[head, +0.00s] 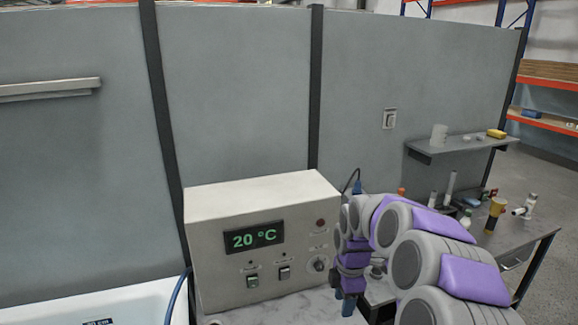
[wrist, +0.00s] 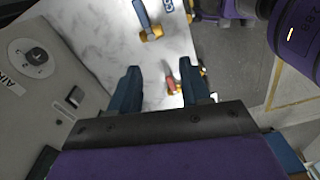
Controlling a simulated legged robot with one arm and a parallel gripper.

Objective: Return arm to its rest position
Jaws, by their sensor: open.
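My arm, grey with purple covers, rises from the lower right of the head view and bends over to the left. My gripper (head: 349,303) points down beside the right side of a beige control box. In the wrist view, my gripper (wrist: 165,88) shows two dark blue fingers spread well apart. It is open, with nothing held between the fingers. Below it lies a white marbled tabletop, with a small red and yellow fitting (wrist: 172,84) seen between the fingers.
The control box (head: 262,240) reads 20 °C and stands close to my gripper. A white tub (head: 90,312) is at the lower left. A workbench with bottles (head: 466,219) and a wall shelf (head: 462,146) are at the right. Grey partition panels (head: 235,90) stand behind.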

